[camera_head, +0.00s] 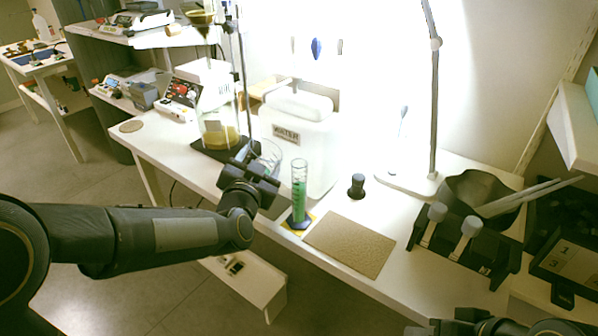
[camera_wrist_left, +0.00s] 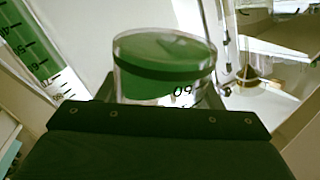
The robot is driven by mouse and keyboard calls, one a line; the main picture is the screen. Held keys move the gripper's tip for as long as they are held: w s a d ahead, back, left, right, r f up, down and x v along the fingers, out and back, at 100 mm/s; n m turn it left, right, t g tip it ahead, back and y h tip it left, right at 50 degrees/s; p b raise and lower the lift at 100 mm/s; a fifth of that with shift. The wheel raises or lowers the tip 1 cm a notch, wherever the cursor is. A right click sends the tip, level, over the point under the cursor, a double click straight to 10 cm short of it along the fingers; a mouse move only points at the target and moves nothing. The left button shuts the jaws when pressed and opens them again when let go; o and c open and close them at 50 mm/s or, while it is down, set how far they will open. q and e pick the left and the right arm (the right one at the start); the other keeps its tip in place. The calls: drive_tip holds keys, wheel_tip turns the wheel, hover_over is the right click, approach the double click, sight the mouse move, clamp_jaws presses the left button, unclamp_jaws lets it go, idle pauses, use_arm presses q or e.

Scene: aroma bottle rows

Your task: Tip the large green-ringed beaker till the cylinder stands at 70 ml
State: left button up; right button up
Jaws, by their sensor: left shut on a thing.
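My left gripper (camera_head: 256,178) is shut on the clear beaker (camera_head: 268,155), just left of the measuring cylinder. In the left wrist view the beaker (camera_wrist_left: 165,68) shows a dark green ring, green inside it and an upside-down printed number. The measuring cylinder (camera_head: 299,195) stands upright on a yellow-edged mat, with green liquid in its lower and middle part. In the left wrist view the cylinder (camera_wrist_left: 32,45) shows green with scale marks at the upper left; I cannot read the level surely. No pouring stream is visible. My right arm shows only at the bottom edge.
A cork mat (camera_head: 350,244) lies right of the cylinder, with a black stopper-like piece (camera_head: 356,186) behind it. A white water container (camera_head: 300,140) stands close behind. A dark rack (camera_head: 462,245) with two white-capped tubes is at right. The table's front edge is close.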

use_arm(q)
drive_tip(key=shift+r, duration=0.1)
drive_tip(key=shift+a+f+b, duration=0.1)
drive_tip(key=shift+f+b, duration=0.15)
drive_tip(key=shift+b, duration=0.2)
drive_tip(key=a+f+n+b, duration=0.1)
drive_tip(key=n+b, duration=0.1)
drive_tip(key=b, duration=0.2)
drive_tip(key=shift+a+f+n, duration=0.1)
drive_tip(key=shift+a+n, duration=0.05)
drive_tip(key=shift+n, duration=0.25)
drive_tip(key=n+b, duration=0.1)
drive_tip(key=a+n+b, duration=0.1)
drive_tip(key=b, duration=0.1)
drive_tip(key=shift+f+t+b, duration=0.25)
drive_tip(key=shift+t+b, duration=0.05)
drive_tip(key=shift+a+r, duration=0.1)
drive_tip(key=shift+w+a+r+p, duration=0.1)
drive_tip(key=shift+a+r+p, duration=0.3)
drive_tip(key=shift+a+r, duration=0.45)
drive_tip(key=shift+a+r+p, duration=0.4)
drive_tip(key=shift+a+r, duration=1.25)
drive_tip(key=shift+r, duration=0.05)
